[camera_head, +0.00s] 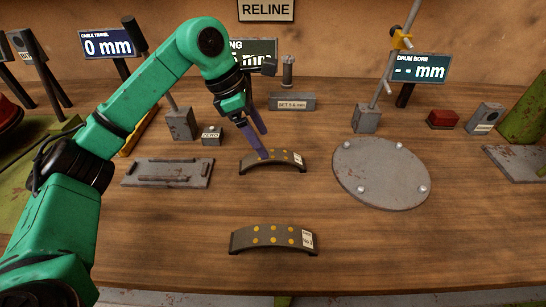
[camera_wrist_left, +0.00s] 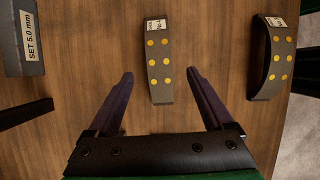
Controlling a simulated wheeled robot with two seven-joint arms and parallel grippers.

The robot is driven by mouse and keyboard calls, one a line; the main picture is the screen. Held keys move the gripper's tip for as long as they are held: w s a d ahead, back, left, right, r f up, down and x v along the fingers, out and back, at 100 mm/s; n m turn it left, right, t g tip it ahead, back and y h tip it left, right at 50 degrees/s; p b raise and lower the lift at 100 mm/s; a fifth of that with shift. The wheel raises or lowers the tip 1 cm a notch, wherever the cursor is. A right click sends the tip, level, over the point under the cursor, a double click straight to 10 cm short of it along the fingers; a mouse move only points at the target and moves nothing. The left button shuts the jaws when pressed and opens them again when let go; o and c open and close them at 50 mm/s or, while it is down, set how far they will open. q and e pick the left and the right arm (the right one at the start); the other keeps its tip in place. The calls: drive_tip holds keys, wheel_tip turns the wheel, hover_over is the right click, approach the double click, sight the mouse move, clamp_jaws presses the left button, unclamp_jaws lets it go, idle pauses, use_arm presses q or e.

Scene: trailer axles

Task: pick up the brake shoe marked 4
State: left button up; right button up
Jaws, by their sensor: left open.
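The dark curved brake shoe with yellow dots (camera_head: 282,168) lies at mid table in the head view. In the left wrist view this shoe (camera_wrist_left: 160,62) has a white label that seems to read No 4. My left gripper (camera_head: 264,145) is open above it, pointing down. In the left wrist view its fingers (camera_wrist_left: 160,74) appear on either side of the shoe with gaps, holding nothing. A second, similar shoe (camera_head: 274,239) lies nearer the front edge and shows at right in the wrist view (camera_wrist_left: 277,62). Its label seems to read No 3.
A grey block marked SET 5.0 mm (camera_head: 291,103) and a small ZERO block (camera_head: 211,136) stand behind. A grey plate (camera_head: 168,174) lies left, and a round bolted plate (camera_head: 381,172) lies right. The wood between the two shoes is clear.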

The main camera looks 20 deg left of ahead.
sight(272, 154)
use_arm(q)
drive_tip(key=p+x, duration=0.1)
drive_tip(key=x, duration=0.5)
drive_tip(key=shift+w+d+f, duration=0.1)
drive_tip(key=shift+d+f, duration=0.05)
drive_tip(key=shift+d, duration=0.1)
drive_tip(key=shift+w+f, duration=0.1)
drive_tip(key=shift+f, duration=0.05)
clamp_jaws()
use_arm(e)
drive_tip(key=shift+w+r, duration=0.7)
drive_tip(key=shift+w, duration=0.1)
